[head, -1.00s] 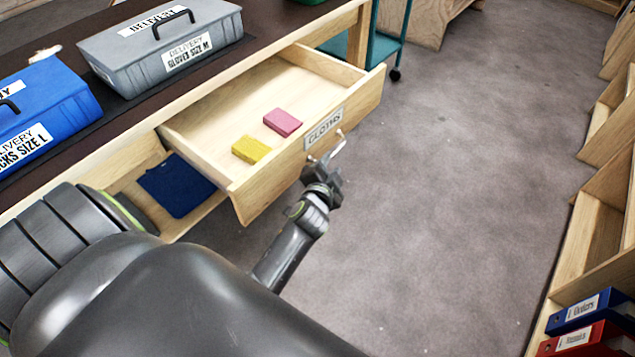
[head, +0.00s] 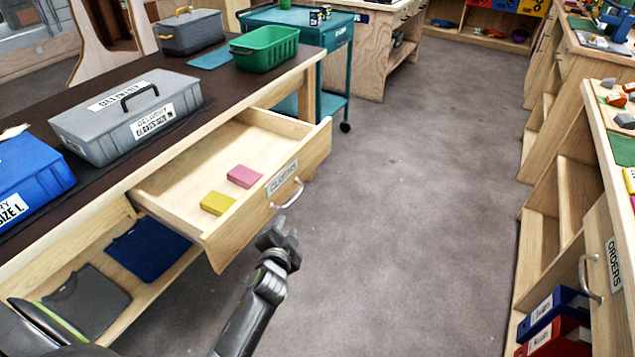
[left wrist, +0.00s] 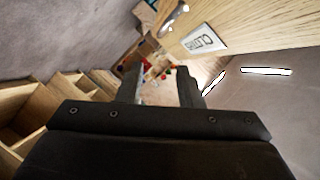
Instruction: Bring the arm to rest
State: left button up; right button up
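My left gripper (head: 278,237) hangs in the air just in front of and below the handle (head: 287,194) of the pulled-out drawer (head: 235,233). A small gap shows between them. In the left wrist view the two fingers of my left gripper (left wrist: 160,88) stand apart with nothing between them. The drawer's label (left wrist: 205,39) and part of its handle (left wrist: 174,18) show above the fingers there. A yellow cloth (head: 217,203) and a pink cloth (head: 244,176) lie in the drawer. My right gripper is in no view.
A grey delivery case (head: 100,132), a blue case (head: 30,180) and a green basket (head: 265,52) stand on the dark-topped table. A teal trolley (head: 335,75) is beyond it. Shelves with binders (head: 555,310) line the right side. The floor (head: 430,180) between is clear.

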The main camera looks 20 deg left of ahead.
pick_arm(q)
jog(key=s+f+n+g+h+p, duration=0.1)
jog(key=s+f+g+p, duration=0.15)
jog(key=s+f, duration=0.65)
jog(key=s+f+n+g+h+p, duration=0.15)
jog(key=s+f+g, duration=0.35)
jog(key=f, duration=0.7)
jog(key=s+f+n+g+p, duration=0.1)
jog(key=s+f, duration=0.3)
jog(key=s, duration=0.7)
jog(key=s+f+n+g+p, duration=0.2)
jog(key=s+f+g, duration=0.1)
jog(key=s, duration=0.8)
jog(key=s+a+f+n+g+p, duration=0.1)
jog(key=s+f, duration=0.3)
jog(key=s, duration=0.7)
jog(key=shift+f+n+g+h, duration=0.35)
jog(key=shift+n+g, duration=0.1)
jog(key=shift+n, duration=0.2)
